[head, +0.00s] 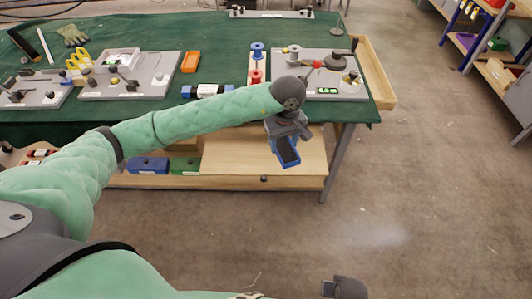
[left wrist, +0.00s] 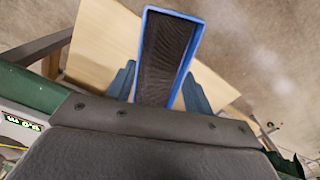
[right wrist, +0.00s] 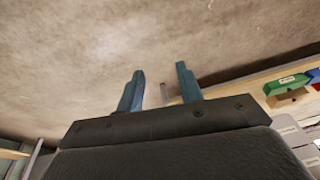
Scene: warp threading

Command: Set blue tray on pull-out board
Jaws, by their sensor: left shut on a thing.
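The blue tray (head: 288,160) is a small, narrow box with blue walls and a dark inside. My left gripper (head: 285,140) is shut on it and holds it in the air over the wooden pull-out board (head: 240,158), near the board's right end in the head view. In the left wrist view the tray (left wrist: 170,55) stands out between the two fingers, with the pale board (left wrist: 95,45) behind it. My right gripper (right wrist: 160,90) is open and empty, its fingers apart over the floor. In the head view only a dark part of it shows at the bottom edge.
The green-covered table (head: 140,118) carries grey fixture boards (head: 130,85), red and blue spools (head: 257,62) and an orange tray (head: 190,62). A blue bin (head: 148,165) and a green bin (head: 186,165) sit at the pull-out board's left. Shelving stands at the far right.

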